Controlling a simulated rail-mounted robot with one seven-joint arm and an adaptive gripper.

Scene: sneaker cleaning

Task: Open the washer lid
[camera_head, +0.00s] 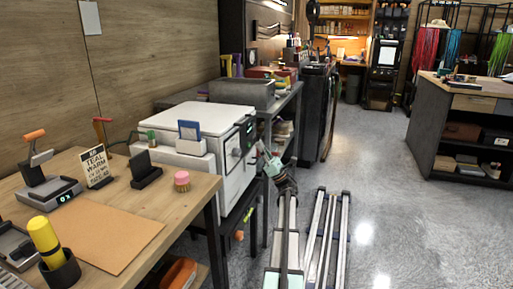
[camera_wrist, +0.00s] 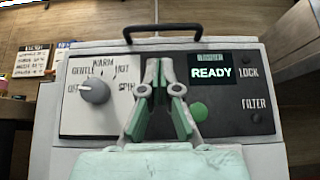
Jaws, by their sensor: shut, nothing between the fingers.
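The white washer (camera_head: 232,165) stands beside the wooden table, its lid (camera_head: 205,117) lying flat and shut on top. Its front control panel (camera_wrist: 225,110) fills the wrist view, with a grey dial (camera_wrist: 95,90), a green button (camera_wrist: 199,111) and a display (camera_wrist: 211,73) reading READY. A black bar handle (camera_wrist: 162,31) runs along the lid's front edge, above the panel. My gripper (camera_wrist: 160,70) is shut and empty in front of the panel, below the handle in the wrist view. In the head view my gripper (camera_head: 262,147) is at the washer's right side; contact cannot be told.
A blue-and-white card holder (camera_head: 189,130) and a small plant (camera_head: 151,136) stand at the washer's near side. A pink brush (camera_head: 182,180) and a dark stand (camera_head: 144,169) sit on the wooden table (camera_head: 190,205). The grey floor (camera_head: 375,200) to the right is open.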

